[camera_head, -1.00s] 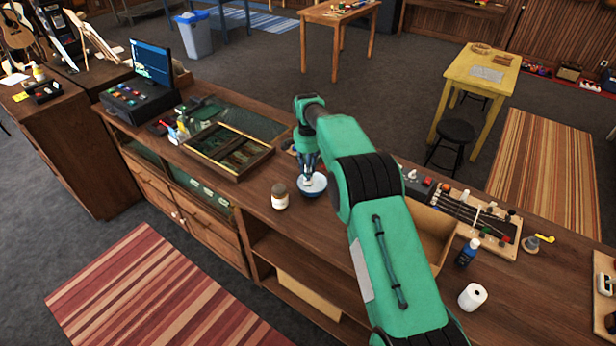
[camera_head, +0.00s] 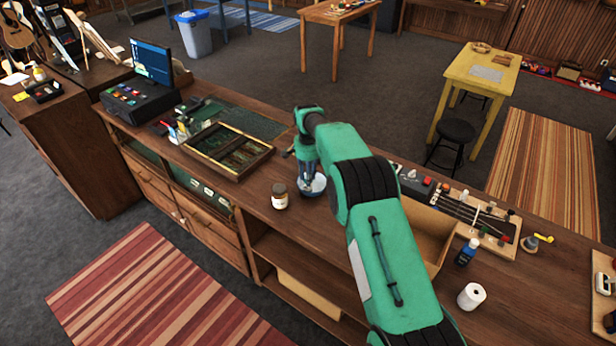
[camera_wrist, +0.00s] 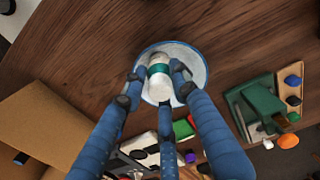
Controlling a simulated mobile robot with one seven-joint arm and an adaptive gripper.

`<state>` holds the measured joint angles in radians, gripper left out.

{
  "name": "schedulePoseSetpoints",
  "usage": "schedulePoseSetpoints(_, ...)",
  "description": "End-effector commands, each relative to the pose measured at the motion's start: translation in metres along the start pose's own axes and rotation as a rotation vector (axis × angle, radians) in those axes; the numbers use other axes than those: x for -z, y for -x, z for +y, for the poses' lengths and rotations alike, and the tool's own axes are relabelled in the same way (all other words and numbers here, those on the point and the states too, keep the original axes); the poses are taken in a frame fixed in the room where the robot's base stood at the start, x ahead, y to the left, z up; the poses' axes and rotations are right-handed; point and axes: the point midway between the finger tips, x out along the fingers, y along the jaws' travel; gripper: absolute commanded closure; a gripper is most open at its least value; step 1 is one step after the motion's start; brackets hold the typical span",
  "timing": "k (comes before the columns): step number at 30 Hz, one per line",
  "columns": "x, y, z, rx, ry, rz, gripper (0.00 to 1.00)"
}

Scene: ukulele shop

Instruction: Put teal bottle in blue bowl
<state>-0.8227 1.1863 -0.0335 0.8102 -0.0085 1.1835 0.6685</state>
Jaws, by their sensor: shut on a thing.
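The teal bottle (camera_wrist: 159,68), white with a teal band, is between the fingers of my gripper (camera_wrist: 158,72) in the wrist view. My gripper is shut on it. The blue bowl (camera_wrist: 194,58), pale inside with a blue rim, lies directly behind the bottle in that view. In the head view the bowl (camera_head: 319,188) stands on the counter, and my gripper (camera_head: 308,184) points down at it. The bottle is hidden by the gripper there. I cannot tell whether the bottle touches the bowl.
A brown-glass jar (camera_head: 279,197) stands just left of the bowl on the wooden counter. A framed tray (camera_head: 228,150) lies farther left. An open cardboard box (camera_head: 428,236), a blue bottle (camera_head: 467,252) and a white roll (camera_head: 472,296) are to the right.

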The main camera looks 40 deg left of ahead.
Motion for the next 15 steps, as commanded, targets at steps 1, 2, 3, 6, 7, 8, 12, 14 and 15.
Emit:
schedulePoseSetpoints(1, 0.0001, 0.0002, 0.0, 0.0, 0.0, 0.0, 0.99)
schedulePoseSetpoints(2, 0.0001, 0.0, 0.0, 0.0, 0.0, 0.0, 0.99)
schedulePoseSetpoints(3, 0.0001, -0.0006, 0.0, 0.0, 0.0, 0.0, 0.99)
schedulePoseSetpoints(6, 0.0, -0.0031, -0.0001, 0.0, 0.0, 0.0, 0.99)
schedulePoseSetpoints(7, 0.0001, -0.0037, -0.0001, 0.0, 0.0, 0.0, 0.99)
schedulePoseSetpoints(8, 0.0001, -0.0044, -0.0001, 0.0, 0.0, 0.0, 0.99)
schedulePoseSetpoints(12, 0.0001, -0.0073, -0.0002, 0.0, 0.0, 0.0, 0.99)
schedulePoseSetpoints(14, 0.0002, -0.0086, -0.0002, 0.0, 0.0, 0.0, 0.99)
schedulePoseSetpoints(15, 0.0001, -0.0095, -0.0002, 0.0, 0.0, 0.0, 0.99)
